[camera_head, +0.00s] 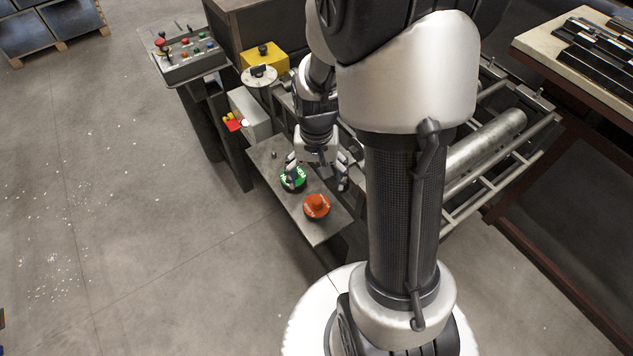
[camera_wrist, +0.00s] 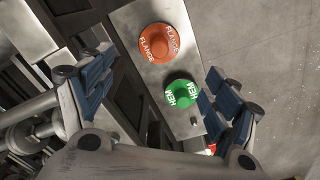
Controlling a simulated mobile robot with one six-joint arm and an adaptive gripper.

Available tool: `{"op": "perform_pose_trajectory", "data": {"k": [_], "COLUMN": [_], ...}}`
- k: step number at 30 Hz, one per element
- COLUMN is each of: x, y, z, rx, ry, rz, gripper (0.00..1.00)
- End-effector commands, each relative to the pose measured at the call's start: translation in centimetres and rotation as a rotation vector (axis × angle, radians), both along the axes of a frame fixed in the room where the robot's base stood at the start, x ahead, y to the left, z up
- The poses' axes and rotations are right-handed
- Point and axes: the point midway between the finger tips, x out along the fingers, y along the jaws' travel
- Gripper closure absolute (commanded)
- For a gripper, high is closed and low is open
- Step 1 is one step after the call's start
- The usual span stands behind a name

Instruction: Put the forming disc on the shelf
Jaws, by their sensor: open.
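An orange disc marked FLANGE (camera_wrist: 158,42) and a green disc marked HEM (camera_wrist: 184,94) lie flat on a grey metal shelf (camera_wrist: 124,17) in the wrist view. In the head view the orange disc (camera_head: 317,205) lies nearer the shelf's (camera_head: 318,233) front end, and the green disc (camera_head: 299,178) is partly hidden by a finger. My gripper (camera_head: 318,180) is open and empty over the shelf, close to the green disc. In the wrist view its fingers (camera_wrist: 160,65) stand wide apart, with the discs showing between them. I cannot tell its exact height above the shelf.
A forming machine with a long metal roller (camera_head: 488,139) stands to the right of the shelf. A button panel (camera_head: 183,55), a yellow block (camera_head: 265,60) and a grey box (camera_head: 250,113) are behind it. The floor (camera_head: 130,200) to the left is open.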

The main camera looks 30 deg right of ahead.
Motion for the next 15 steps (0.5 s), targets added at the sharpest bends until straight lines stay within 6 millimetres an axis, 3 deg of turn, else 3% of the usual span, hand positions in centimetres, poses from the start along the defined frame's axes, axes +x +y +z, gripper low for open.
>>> {"op": "perform_pose_trajectory", "data": {"k": [7,15], "x": [-0.2,-2.9], "y": [1.0,4.8], "z": [3.5,11.8], "rx": [-0.012,-0.049], "ry": [-0.037,-0.155], "rz": [0.049,0.224], "gripper": [0.18,0.18]}}
